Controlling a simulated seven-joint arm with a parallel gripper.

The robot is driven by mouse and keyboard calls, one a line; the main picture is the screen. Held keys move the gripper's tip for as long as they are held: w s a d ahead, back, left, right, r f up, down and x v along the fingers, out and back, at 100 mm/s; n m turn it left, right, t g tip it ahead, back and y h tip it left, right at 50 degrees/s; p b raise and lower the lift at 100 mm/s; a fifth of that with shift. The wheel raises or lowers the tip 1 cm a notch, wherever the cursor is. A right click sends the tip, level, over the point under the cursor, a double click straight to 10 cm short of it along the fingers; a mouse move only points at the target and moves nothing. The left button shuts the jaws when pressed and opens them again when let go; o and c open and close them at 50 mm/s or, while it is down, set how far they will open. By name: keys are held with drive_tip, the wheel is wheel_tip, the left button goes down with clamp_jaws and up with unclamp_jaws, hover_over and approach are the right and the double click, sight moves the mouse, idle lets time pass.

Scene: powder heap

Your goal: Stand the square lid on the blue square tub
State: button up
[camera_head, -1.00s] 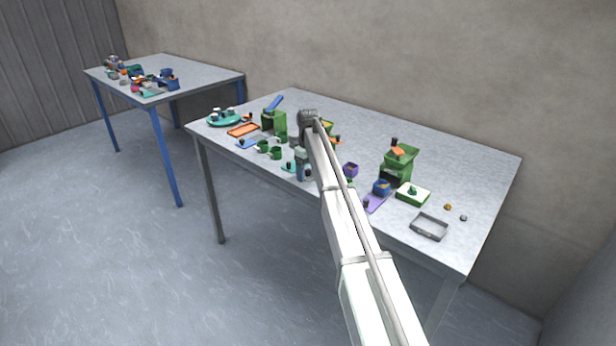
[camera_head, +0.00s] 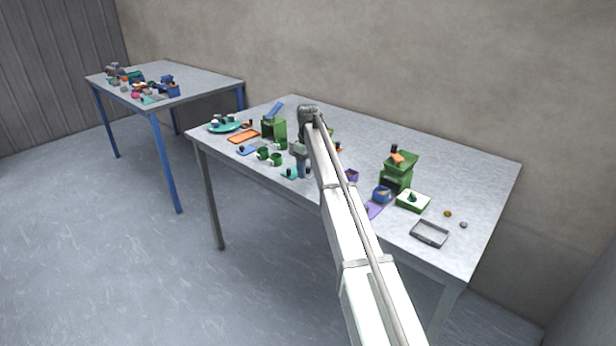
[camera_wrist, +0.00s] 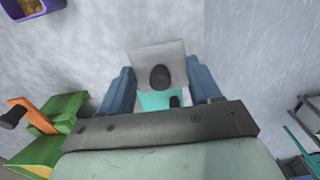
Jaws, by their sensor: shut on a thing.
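My gripper (camera_wrist: 160,78) is shut on a grey square lid (camera_wrist: 142,60) with a dark round knob. The lid sits between the two blue-grey fingers in the wrist view. A teal piece with a dark knob (camera_wrist: 154,98) shows just below the lid; their contact cannot be told. In the head view my gripper (camera_head: 303,174) is over the near edge of the table, beside a teal board (camera_head: 290,174); the lid is too small to make out there. A blue tub (camera_head: 381,195) with yellow-orange contents stands to the right, by a purple board. Its squareness is unclear.
A purple tub (camera_head: 352,176), also in the wrist view (camera_wrist: 58,5), stands between my gripper and the blue tub. A green stand (camera_head: 397,173), white-and-green box (camera_head: 413,201) and grey tray (camera_head: 429,234) are further right. Green cups (camera_head: 276,160) are left. The right back is clear.

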sight(308, 167)
wheel_tip(308, 167, up, 5)
drive_tip(key=shift+d+r, duration=0.1)
drive_tip(key=s+d+r, duration=0.1)
drive_tip(key=s+d, duration=0.5)
drive_tip(key=d, duration=0.6)
drive_tip(key=s+d+r, duration=0.2)
drive_tip(key=s+d, duration=0.4)
drive_tip(key=d, duration=0.6)
drive_tip(key=shift+f, duration=3.5)
drive_tip(key=shift+f, duration=0.5)
drive_tip(key=o, duration=1.3)
drive_tip(key=shift+c, duration=0.2)
drive_tip(key=shift+r, duration=0.1)
drive_tip(key=shift+r, duration=3.45)
